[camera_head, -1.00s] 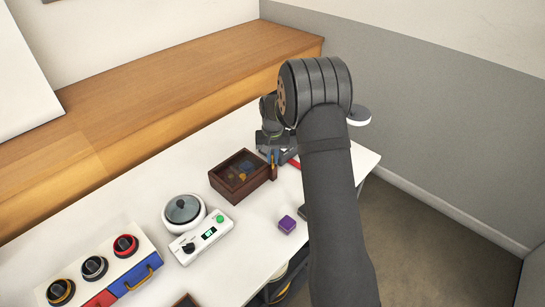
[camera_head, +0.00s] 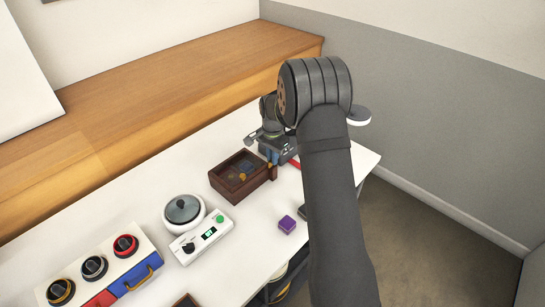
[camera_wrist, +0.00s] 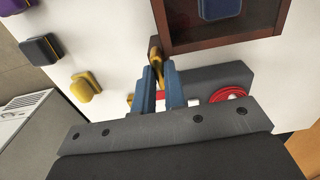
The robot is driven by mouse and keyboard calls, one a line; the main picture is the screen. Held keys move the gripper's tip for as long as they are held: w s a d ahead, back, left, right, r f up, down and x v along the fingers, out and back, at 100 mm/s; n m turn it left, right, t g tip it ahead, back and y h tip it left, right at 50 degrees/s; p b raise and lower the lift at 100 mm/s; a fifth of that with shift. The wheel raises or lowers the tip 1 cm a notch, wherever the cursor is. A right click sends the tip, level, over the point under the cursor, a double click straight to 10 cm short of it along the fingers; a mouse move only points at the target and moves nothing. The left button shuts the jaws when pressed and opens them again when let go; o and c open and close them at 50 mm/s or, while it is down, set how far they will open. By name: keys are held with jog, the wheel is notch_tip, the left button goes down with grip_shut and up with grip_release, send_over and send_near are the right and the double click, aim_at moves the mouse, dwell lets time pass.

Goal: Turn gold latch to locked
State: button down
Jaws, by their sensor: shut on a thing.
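The gold latch (camera_wrist: 157,66) shows in the wrist view beside the dark wooden box (camera_wrist: 199,44), next to a small brown block. My gripper (camera_wrist: 159,73) has its two blue fingers on either side of the latch and is shut on it. In the head view my gripper (camera_head: 269,156) is at the right end of the wooden box (camera_head: 228,192), partly hidden by my arm. The latch is too small to make out there. The fingers cover part of it in the wrist view, and I cannot tell its exact angle.
A purple block (camera_head: 287,224) lies on the white table right of the box. A yellow block (camera_wrist: 85,87) shows in the wrist view.

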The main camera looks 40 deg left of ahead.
jog(key=shift+m, duration=0.3)
jog(key=c, duration=1.5)
grip_release()
notch_tip(320, 180, up, 17)
jog(key=shift+r, duration=0.2)
